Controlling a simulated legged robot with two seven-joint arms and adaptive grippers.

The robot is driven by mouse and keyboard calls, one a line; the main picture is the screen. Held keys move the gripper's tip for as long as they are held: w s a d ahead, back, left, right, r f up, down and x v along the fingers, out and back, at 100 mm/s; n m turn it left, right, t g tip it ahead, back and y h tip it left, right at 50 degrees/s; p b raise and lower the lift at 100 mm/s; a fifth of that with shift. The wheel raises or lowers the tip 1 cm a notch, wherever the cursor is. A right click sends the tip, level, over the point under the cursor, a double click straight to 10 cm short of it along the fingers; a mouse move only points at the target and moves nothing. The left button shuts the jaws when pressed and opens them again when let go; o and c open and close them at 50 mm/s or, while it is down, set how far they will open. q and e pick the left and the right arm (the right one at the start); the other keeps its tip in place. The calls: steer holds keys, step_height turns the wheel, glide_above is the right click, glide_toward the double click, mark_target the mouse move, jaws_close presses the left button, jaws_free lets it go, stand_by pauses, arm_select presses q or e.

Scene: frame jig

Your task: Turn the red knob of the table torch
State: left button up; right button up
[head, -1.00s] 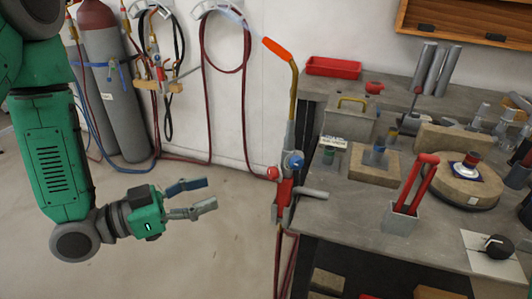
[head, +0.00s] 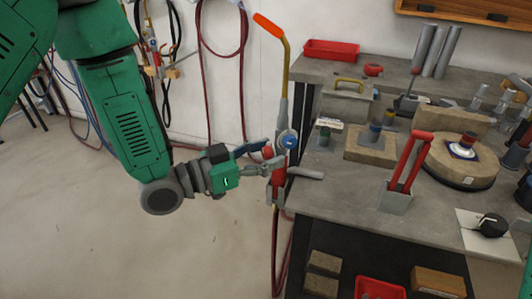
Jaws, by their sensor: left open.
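The table torch (head: 279,182) stands upright at the left edge of the workbench. It has a red body, a brass neck and an orange tip. Its red knob (head: 268,152) sticks out on the left side, and its blue knob (head: 288,140) is on the right. My left gripper (head: 267,158) is open at the torch, with the blue-grey upper finger and the grey lower finger reaching to the red knob. The knob shows between the fingers, partly covered. I cannot tell whether either finger touches it. My right gripper is not in view.
The workbench (head: 330,195) carries a holder with red-handled tongs (head: 396,200), a round stone block (head: 460,178) and a black dial (head: 492,225). A red tray (head: 332,50) lies at the back. Hoses hang down below the torch. The floor to the left is open.

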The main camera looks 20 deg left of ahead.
arm_select(q)
steer(key=shift+d, duration=0.25)
steer(key=shift+c, duration=1.2)
steer(key=c, duration=0.7)
steer(key=shift+a, duration=0.35)
jaws_close()
steer(key=shift+a+m, duration=0.15)
steer(key=shift+m, duration=0.55)
steer(key=shift+d, duration=0.2)
